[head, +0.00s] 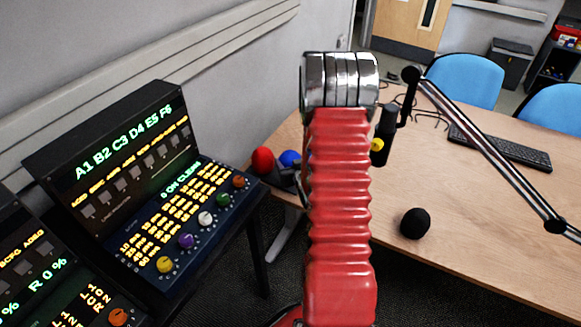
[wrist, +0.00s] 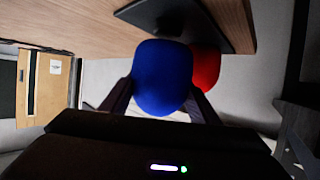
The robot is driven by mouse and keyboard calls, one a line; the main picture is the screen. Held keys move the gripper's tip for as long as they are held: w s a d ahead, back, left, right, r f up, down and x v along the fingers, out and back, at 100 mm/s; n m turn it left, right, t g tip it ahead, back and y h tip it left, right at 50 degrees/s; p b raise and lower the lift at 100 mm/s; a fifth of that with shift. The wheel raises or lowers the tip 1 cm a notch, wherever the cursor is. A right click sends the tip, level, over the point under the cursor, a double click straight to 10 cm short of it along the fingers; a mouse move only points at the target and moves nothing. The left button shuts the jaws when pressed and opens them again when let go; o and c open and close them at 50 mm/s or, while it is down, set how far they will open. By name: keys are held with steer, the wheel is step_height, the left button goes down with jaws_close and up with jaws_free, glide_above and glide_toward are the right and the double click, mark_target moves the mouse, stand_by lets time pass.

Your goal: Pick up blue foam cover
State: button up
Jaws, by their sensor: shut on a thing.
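The blue foam cover (wrist: 162,70) is rounded and sits between the two dark fingers of my gripper (wrist: 162,102) in the wrist view. My gripper is shut on it. In the head view the blue cover (head: 289,157) shows near the table's left edge, partly hidden by my red arm. A red foam cover (wrist: 205,66) is just behind and to the right of it in the wrist view. It also shows left of the blue one in the head view (head: 262,160).
A black foam ball (head: 415,223) lies on the wooden table (head: 470,215). A microphone (head: 388,122) on a boom arm (head: 485,145) and a keyboard (head: 505,148) occupy the table's far side. Control consoles (head: 130,170) stand at left. The table's near right part is clear.

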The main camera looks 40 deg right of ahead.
mark_target(290, 153)
steer(key=shift+r, duration=3.4)
steer(key=shift+w+a+r, duration=0.1)
